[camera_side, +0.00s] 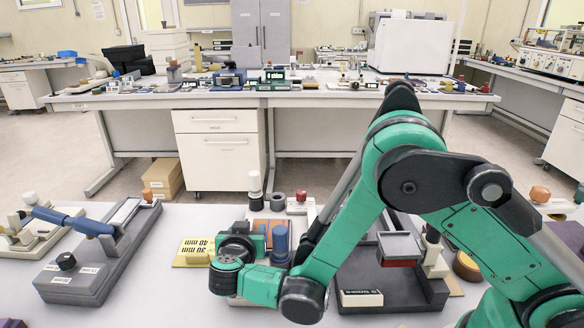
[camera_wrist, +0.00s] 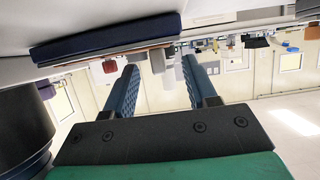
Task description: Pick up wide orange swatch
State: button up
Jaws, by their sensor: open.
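An orange-brown flat piece (camera_side: 261,224) shows in the side view, just behind my wrist and beside blue upright shapes (camera_side: 280,238). Much of it is hidden, so I cannot tell for certain that it is the wide orange swatch. In the wrist view my gripper (camera_wrist: 160,64) is open, with its two blue ribbed fingers apart and nothing between them. That view is upside down and looks across the room. In the side view my wrist is low over the front table, close to the orange-brown piece. The fingers are hard to make out there.
A grey fixture with a blue bar (camera_side: 75,221) stands at left. A yellow gauge card (camera_side: 192,252) lies beside my wrist. A dark stand with a grey and red block (camera_side: 400,250) is at right, partly behind my arm. White tabletop (camera_side: 150,285) is bare at front left.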

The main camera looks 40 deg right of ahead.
grip_shut()
dwell(0.4)
notch_tip(320, 180, up, 20)
notch_tip(320, 180, down, 20)
jog(key=shift+r, duration=0.1)
dwell(0.9)
